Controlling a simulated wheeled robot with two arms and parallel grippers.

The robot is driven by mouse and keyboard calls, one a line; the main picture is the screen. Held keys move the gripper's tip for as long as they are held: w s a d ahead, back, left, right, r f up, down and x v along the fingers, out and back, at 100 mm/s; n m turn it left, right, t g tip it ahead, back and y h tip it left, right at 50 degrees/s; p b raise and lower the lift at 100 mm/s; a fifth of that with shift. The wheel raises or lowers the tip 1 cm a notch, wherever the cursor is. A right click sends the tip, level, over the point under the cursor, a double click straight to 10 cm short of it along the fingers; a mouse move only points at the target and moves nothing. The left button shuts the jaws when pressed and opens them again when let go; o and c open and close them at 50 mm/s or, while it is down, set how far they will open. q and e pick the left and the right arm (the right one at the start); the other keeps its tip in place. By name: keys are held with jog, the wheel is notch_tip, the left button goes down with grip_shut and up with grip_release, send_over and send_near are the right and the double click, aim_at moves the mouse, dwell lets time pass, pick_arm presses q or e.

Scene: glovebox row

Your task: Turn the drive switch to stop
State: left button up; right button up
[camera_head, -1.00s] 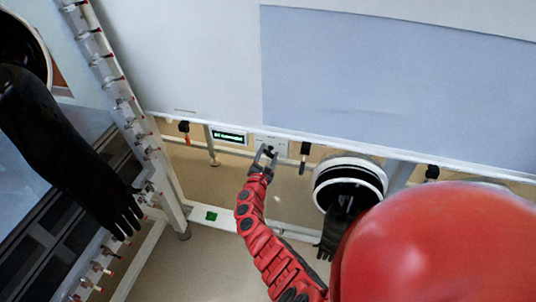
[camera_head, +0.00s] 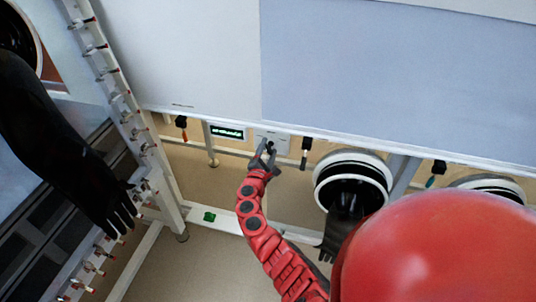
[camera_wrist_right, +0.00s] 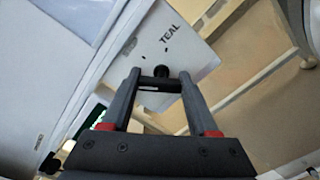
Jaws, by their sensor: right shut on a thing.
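The drive switch is a small black knob (camera_head: 270,146) on a light panel (camera_head: 280,138) under the cabinet's lower edge. In the right wrist view the knob (camera_wrist_right: 161,71) sits between my fingertips, on a panel with the word "TEAL" and small dark marks. My right gripper (camera_head: 264,156) reaches up to the panel and is shut on the knob; it also shows in the right wrist view (camera_wrist_right: 160,77). The fingers partly cover the knob, and I cannot read which position it points to. My left gripper is not in view.
A small green-lit display (camera_head: 228,132) is left of the switch panel. A black-handled item (camera_head: 305,147) hangs just right of it. A round glove port (camera_head: 352,165) with a drooping black glove is further right. Another black glove (camera_head: 60,150) hangs at left beside a white frame post.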

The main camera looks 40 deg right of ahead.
jog(key=shift+f+m+b, duration=0.1)
jog(key=shift+m+b, duration=0.3)
jog(key=shift+m, duration=0.1)
jog(key=o, duration=1.4)
jog(key=b+v, duration=0.1)
jog(key=v, duration=1.6)
jog(key=shift+s+a, duration=0.15)
jog(key=shift+a, duration=0.1)
